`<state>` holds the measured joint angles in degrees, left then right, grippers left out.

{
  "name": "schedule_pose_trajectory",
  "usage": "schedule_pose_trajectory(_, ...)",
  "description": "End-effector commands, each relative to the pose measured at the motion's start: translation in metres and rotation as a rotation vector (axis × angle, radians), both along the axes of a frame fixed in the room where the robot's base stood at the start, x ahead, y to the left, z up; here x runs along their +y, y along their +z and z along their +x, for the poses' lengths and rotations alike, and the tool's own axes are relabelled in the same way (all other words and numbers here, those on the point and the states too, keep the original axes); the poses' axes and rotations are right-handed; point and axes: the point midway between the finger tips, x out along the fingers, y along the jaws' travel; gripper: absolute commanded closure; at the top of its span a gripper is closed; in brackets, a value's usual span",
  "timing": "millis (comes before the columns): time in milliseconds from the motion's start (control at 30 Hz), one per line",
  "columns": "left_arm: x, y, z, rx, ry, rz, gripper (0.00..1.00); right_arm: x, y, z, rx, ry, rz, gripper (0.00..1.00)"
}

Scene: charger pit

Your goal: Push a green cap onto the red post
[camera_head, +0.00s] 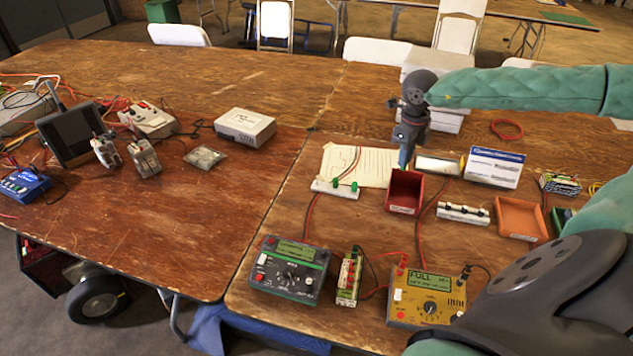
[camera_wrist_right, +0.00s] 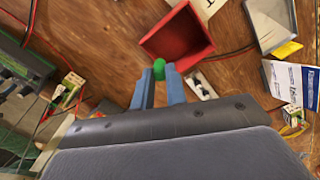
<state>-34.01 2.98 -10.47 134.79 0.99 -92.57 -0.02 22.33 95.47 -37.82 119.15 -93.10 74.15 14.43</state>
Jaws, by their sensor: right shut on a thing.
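My right gripper (camera_head: 404,158) points down just behind the left part of the red bin (camera_head: 404,209). In the right wrist view its blue fingertips (camera_wrist_right: 158,72) are shut on a small green cap (camera_wrist_right: 159,64). The red bin (camera_wrist_right: 170,46) lies just beyond the fingertips there. In the head view the held cap is too small to make out. I cannot pick out the red post for certain; red parts show on a terminal block (camera_head: 348,278). My left gripper is not in view.
A dark meter (camera_head: 290,268) and a yellow meter (camera_head: 428,298) reading FULL stand at the table's front. A second white strip (camera_head: 463,213), an orange bin (camera_head: 521,218) and a blue-white box (camera_head: 494,167) stand right of the bin. Red and black cables cross the table.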

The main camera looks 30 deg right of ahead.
Motion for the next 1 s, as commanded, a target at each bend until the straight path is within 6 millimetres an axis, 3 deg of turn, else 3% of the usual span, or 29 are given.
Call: schedule_pose_trajectory(1000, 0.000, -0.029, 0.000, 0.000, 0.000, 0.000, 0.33, -0.076, 0.000, -0.091, 0.000, -0.233, -0.003, 0.99)
